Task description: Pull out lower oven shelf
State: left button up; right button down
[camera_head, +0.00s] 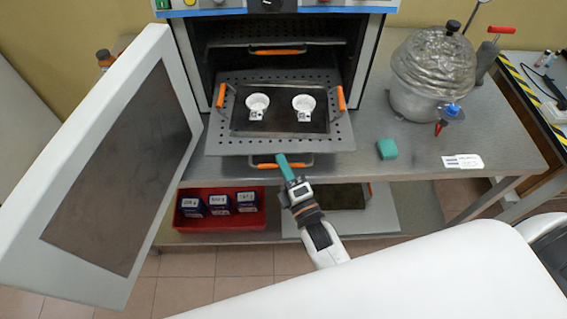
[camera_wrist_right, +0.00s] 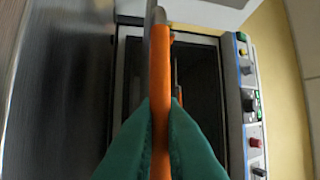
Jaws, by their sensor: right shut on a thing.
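The oven (camera_head: 372,50) has its white door (camera_head: 115,160) swung wide open to the left. The lower shelf (camera_head: 222,138), a perforated metal plate, sticks out of the oven front. It bears a dark tray (camera_head: 280,124) with orange handles, holding two white cups (camera_head: 257,106) (camera_head: 304,107). My right gripper (camera_head: 283,160), with green fingers, is at the shelf's front edge. It is shut on the orange handle (camera_head: 265,166), which also runs between the fingers in the right wrist view (camera_wrist_right: 160,80). My left gripper is not in view.
The upper shelf's orange handle (camera_head: 277,52) shows inside the oven. On the steel table (camera_head: 410,160) to the right are a foil-covered pot (camera_head: 434,68) and a teal block (camera_head: 387,149). A red bin (camera_head: 220,223) with several boxes stands underneath. The oven door blocks the left side.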

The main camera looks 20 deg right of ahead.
jog(key=c, duration=1.8)
grip_release()
jog(key=shift+f, duration=0.1)
jog(key=b+v, duration=0.3)
jog(key=v, duration=0.9)
